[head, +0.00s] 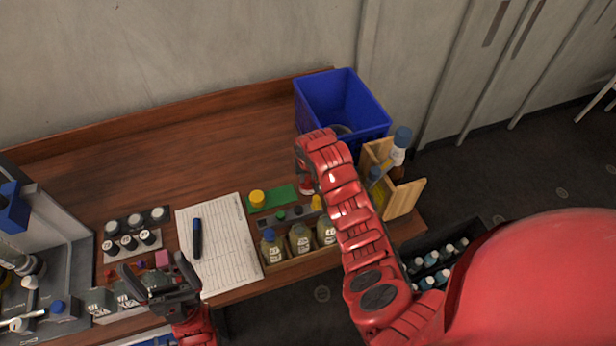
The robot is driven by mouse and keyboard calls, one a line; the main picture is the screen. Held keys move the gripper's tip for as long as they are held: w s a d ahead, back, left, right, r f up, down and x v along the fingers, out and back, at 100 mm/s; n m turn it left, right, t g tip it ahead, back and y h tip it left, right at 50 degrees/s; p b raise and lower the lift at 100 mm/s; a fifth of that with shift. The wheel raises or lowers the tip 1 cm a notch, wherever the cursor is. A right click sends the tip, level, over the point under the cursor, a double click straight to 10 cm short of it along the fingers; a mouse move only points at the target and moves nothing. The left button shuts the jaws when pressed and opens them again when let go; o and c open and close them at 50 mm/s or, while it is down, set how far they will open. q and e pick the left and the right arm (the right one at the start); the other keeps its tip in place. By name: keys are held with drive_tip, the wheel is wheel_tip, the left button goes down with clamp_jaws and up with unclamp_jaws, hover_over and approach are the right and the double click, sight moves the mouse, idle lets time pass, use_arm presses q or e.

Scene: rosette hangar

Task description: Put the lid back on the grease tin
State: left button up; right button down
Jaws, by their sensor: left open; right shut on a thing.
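I cannot clearly make out the grease tin or its lid. My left gripper (158,279) is open and empty above the front left of the bench, near small bottles and a pink block. My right arm reaches up across the bench's right side, its far end bent down in front of the blue bin. Its gripper is hidden behind the arm, with whatever it holds.
The blue bin (314,103) stands at the back right. A wooden rack (405,197) with bottles is right of my arm. A wooden tray (291,262) of bottles, a green mat (284,194) with a yellow cylinder (257,198), and a paper sheet (229,235) lie mid-bench. The back left is clear.

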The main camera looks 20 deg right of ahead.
drive_tip(key=shift+f+b, duration=0.15)
drive_tip(key=shift+b, duration=0.3)
idle(1.0)
idle(0.3)
drive_tip(key=shift+c, duration=0.6)
unclamp_jaws()
drive_tip(key=shift+r+p, duration=0.45)
drive_tip(key=shift+r, duration=0.75)
drive_tip(key=shift+r+p, duration=0.55)
drive_tip(key=shift+r, duration=1.75)
clamp_jaws()
